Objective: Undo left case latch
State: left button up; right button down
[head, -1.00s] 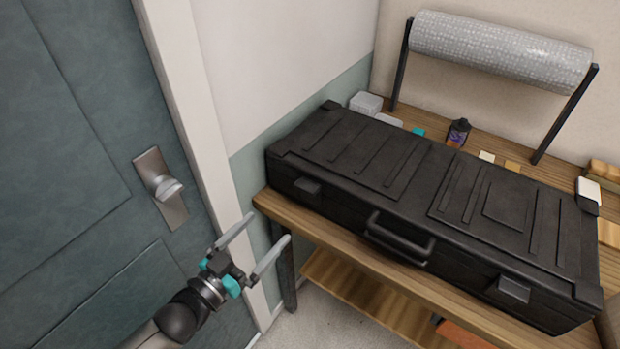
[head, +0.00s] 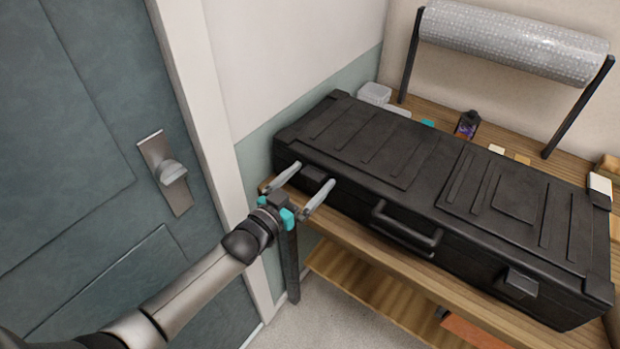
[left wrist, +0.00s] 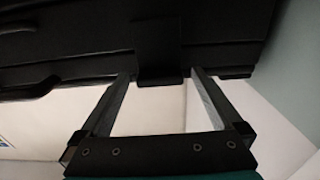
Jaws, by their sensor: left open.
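The black case (head: 375,150) lies closed on the wooden table, with a handle (head: 405,225) at the middle of its front. The left case latch (head: 316,174) is a small black block on the front near the left end. My left gripper (head: 314,175) is open, with one finger on each side of this latch. In the left wrist view the latch (left wrist: 160,50) sits between the tips of the open fingers (left wrist: 160,75), with a gap showing on both sides. The right latch (head: 520,282) protrudes from the front. My right gripper is not in view.
The wooden table edge (head: 345,238) runs below the case front. A door with a metal handle (head: 172,172) is at the left. Behind the case are a dark bottle (head: 467,124), small boxes, and a wrap roll (head: 515,40) on posts.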

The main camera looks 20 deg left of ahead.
pick_arm(q)
jog(key=shift+w+d, duration=0.15)
jog(key=shift+w, duration=0.15)
grip_shut()
dwell(0.7)
